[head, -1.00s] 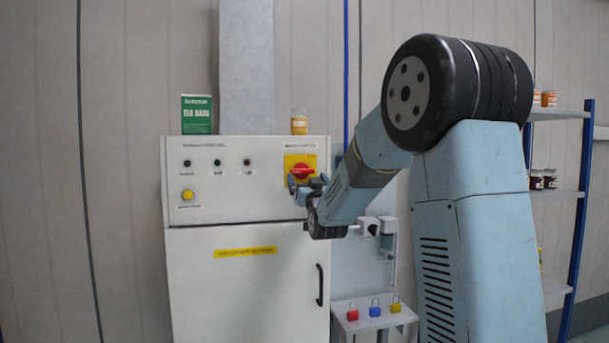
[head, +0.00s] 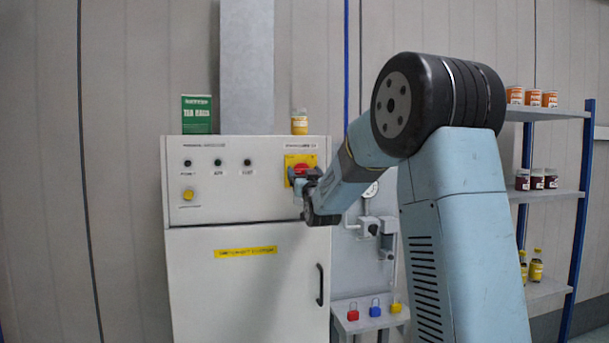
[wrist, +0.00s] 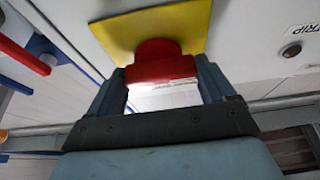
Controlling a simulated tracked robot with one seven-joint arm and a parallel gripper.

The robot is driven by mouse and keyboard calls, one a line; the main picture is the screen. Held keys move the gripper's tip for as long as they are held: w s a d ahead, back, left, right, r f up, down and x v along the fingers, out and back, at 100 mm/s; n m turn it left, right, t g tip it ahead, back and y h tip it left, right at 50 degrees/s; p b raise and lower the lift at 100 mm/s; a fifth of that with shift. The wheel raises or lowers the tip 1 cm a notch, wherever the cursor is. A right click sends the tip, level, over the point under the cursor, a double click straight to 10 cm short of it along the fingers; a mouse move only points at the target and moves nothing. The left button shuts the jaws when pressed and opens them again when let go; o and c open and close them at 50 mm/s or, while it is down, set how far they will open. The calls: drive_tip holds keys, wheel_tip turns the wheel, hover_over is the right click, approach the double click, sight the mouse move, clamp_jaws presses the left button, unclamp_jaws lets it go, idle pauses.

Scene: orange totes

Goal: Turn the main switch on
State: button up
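The main switch is a red knob (head: 301,169) on a yellow plate (head: 289,161) at the upper right of a white cabinet. In the wrist view the red knob (wrist: 158,62) sits between my gripper's fingers (wrist: 160,78), in front of the yellow plate (wrist: 112,35). My gripper (head: 302,180) is at the switch, and its fingers stand apart, one on each side of the knob. The fingers look very close to the knob's sides; contact is not clear. In the head view, my gripper hides part of the knob.
The white cabinet (head: 245,290) has a yellow button (head: 188,195) and a black door handle (head: 320,285). A tea box (head: 196,114) and a jar (head: 299,122) stand on top. Small padlocks (head: 375,308) sit on a ledge. A shelf (head: 550,194) with jars stands at right.

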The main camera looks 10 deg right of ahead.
drive_tip(key=c, duration=0.4)
drive_tip(key=shift+m, duration=0.5)
drive_tip(key=m+h, duration=0.3)
drive_tip(key=m, duration=0.2)
drive_tip(key=shift+a, duration=0.1)
drive_tip(key=m+g+h, duration=0.1)
drive_tip(key=m, duration=0.1)
drive_tip(key=m+h, duration=0.1)
drive_tip(key=m, duration=0.2)
drive_tip(key=shift+g+h, duration=0.3)
drive_tip(key=shift+g, duration=0.1)
drive_tip(key=m+g, duration=0.1)
drive_tip(key=m, duration=0.2)
drive_tip(key=m+h, duration=0.1)
drive_tip(key=m, duration=0.2)
drive_tip(key=shift+g, duration=0.4)
drive_tip(key=m+g, duration=0.2)
drive_tip(key=m, duration=0.3)
drive_tip(key=shift+f+m, duration=0.15)
drive_tip(key=shift+m, duration=0.25)
